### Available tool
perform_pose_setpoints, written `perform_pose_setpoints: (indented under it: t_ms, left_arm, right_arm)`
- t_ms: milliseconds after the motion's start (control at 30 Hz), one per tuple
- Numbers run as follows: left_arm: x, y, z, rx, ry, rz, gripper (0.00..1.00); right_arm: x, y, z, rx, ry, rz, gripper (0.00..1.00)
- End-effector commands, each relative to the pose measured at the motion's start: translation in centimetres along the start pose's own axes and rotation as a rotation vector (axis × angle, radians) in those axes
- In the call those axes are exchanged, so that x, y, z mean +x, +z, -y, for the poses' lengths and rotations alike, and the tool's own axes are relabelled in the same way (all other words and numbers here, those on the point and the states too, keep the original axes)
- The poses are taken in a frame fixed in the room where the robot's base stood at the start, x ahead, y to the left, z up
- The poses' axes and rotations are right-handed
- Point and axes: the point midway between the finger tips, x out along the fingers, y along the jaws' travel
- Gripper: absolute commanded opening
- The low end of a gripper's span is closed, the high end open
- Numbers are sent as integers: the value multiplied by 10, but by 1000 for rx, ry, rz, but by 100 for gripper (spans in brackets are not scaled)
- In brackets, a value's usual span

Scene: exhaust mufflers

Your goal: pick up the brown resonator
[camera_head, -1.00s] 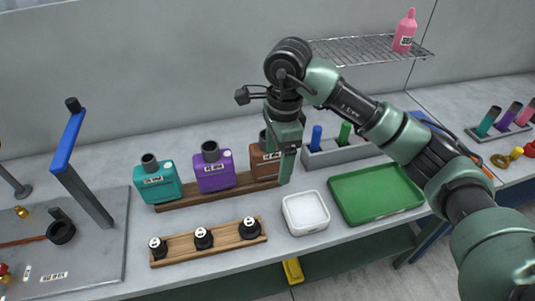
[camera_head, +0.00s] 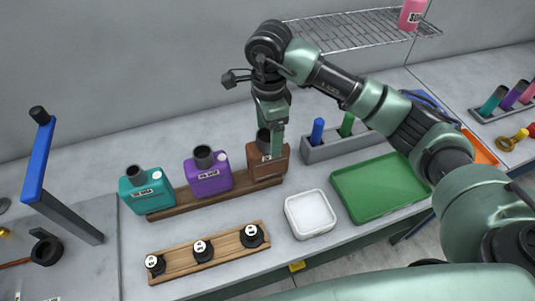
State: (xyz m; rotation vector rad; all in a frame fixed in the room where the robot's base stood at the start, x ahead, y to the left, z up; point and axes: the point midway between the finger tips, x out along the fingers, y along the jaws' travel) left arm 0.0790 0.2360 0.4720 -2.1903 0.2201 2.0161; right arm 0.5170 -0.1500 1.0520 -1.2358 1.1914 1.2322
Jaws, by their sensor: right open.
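The brown resonator (camera_head: 257,165) stands at the right end of a wooden rack, beside the purple one (camera_head: 208,181) and the teal one (camera_head: 147,193). All three have a dark pipe neck on top. My right gripper (camera_head: 275,152) points down at the brown resonator and covers part of its front and neck. It is open; I cannot tell whether its fingers touch the resonator. My left gripper is not in view.
A lower wooden rack (camera_head: 227,252) holds three black-and-white round pieces in front. A white tray (camera_head: 310,214) and a green tray (camera_head: 377,188) lie to the right. A grey holder (camera_head: 320,153) with blue and green tubes stands behind. A blue-topped post (camera_head: 40,160) rises at left.

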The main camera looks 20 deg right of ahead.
Motion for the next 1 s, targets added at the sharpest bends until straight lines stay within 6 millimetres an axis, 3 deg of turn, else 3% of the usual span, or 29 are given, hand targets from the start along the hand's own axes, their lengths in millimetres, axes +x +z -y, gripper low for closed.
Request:
perform_pose_setpoints:
  t_ms: [100,300,533,567,767,1000]
  left_arm:
    - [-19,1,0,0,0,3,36]
    - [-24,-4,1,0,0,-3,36]
    - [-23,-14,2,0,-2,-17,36]
    - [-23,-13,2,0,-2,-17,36]
    - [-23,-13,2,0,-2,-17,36]
    - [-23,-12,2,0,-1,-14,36]
  right_arm:
    - [14,2,-2,1,7,1,80]
    - [39,2,-1,1,3,0,80]
    - [41,2,0,-1,-1,0,80]
    - [41,2,0,-1,-1,0,77]
    - [41,2,0,0,0,0,22]
    - [39,2,1,0,-3,2,19]
